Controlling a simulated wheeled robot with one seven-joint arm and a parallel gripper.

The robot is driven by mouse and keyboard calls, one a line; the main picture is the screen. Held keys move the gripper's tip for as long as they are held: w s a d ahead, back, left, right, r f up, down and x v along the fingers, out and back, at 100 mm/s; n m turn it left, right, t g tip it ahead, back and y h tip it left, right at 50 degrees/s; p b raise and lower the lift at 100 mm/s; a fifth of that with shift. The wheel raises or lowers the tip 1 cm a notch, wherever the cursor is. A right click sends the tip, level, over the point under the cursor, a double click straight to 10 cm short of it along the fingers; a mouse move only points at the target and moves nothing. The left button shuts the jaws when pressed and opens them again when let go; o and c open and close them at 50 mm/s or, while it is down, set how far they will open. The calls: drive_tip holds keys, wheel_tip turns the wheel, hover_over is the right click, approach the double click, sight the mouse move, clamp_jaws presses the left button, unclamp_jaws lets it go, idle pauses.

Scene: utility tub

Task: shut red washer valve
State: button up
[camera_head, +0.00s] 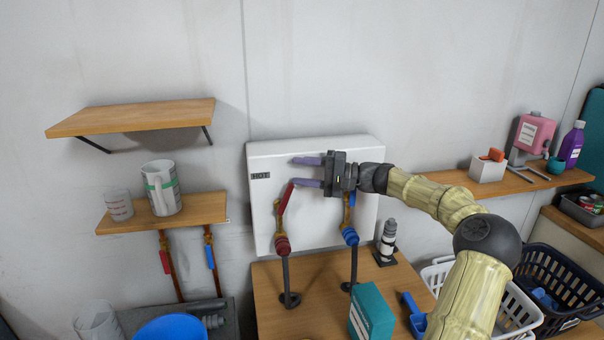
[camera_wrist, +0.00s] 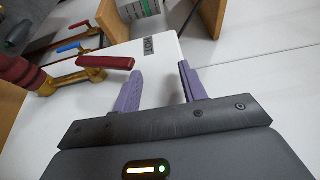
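The red washer valve has a red lever (camera_head: 286,199) on a brass body in front of a white wall panel (camera_head: 265,215). A red hose fitting (camera_head: 282,244) is below it. In the head view the lever points up, leaning slightly right. My gripper (camera_head: 298,172) is open and empty, fingers pointing left, close by the lever's upper end. In the wrist view my fingers (camera_wrist: 160,84) are apart with only the white panel between them. The red lever (camera_wrist: 105,62) lies just left of the left finger; I cannot tell if they touch.
A blue-fitted valve (camera_head: 349,237) stands right of the red one, partly behind my gripper. A "HOT" label (camera_head: 260,175) is on the panel. A teal box (camera_head: 371,314) stands in front.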

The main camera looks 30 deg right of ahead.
drive_tip(key=s+d+r+p, duration=0.2)
drive_tip(key=s+r+p, duration=0.2)
drive_tip(key=r, duration=0.4)
drive_tip(key=s+d+r+p, duration=0.2)
drive_tip(key=s+r+p, duration=0.2)
drive_tip(key=r, duration=0.4)
drive_tip(key=shift+s+r+p, duration=0.2)
drive_tip(key=shift+s+p, duration=0.15)
drive_tip(key=shift+s, duration=0.25)
idle(1.3)
drive_tip(key=shift+c, duration=0.5)
